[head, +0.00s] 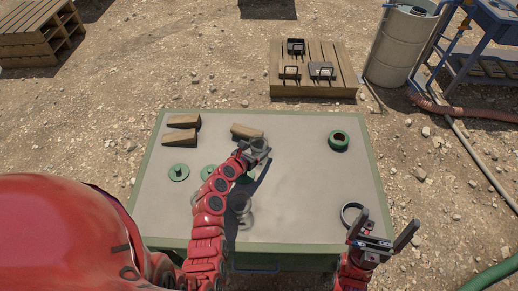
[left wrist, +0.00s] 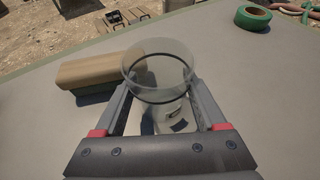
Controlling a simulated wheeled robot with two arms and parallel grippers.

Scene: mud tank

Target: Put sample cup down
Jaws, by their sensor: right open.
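A clear sample cup (left wrist: 160,85) stands upright between the fingers of my left gripper (left wrist: 158,108), and the fingers touch both its sides. In the head view my left gripper (head: 260,151) is low over the middle of the table, beside a tan block (head: 246,132). Whether the cup's base touches the table cannot be told. A second clear, cup-like thing (head: 240,202) is on the table, partly hidden by my left arm. My right gripper (head: 385,230) is open and empty at the table's front right corner.
The table (head: 300,185) holds two more tan blocks (head: 181,138) at the left, green lids (head: 179,172), a green ring (head: 338,140) and a dark ring (head: 351,212). The right middle is clear. A pallet (head: 310,90) lies beyond the table.

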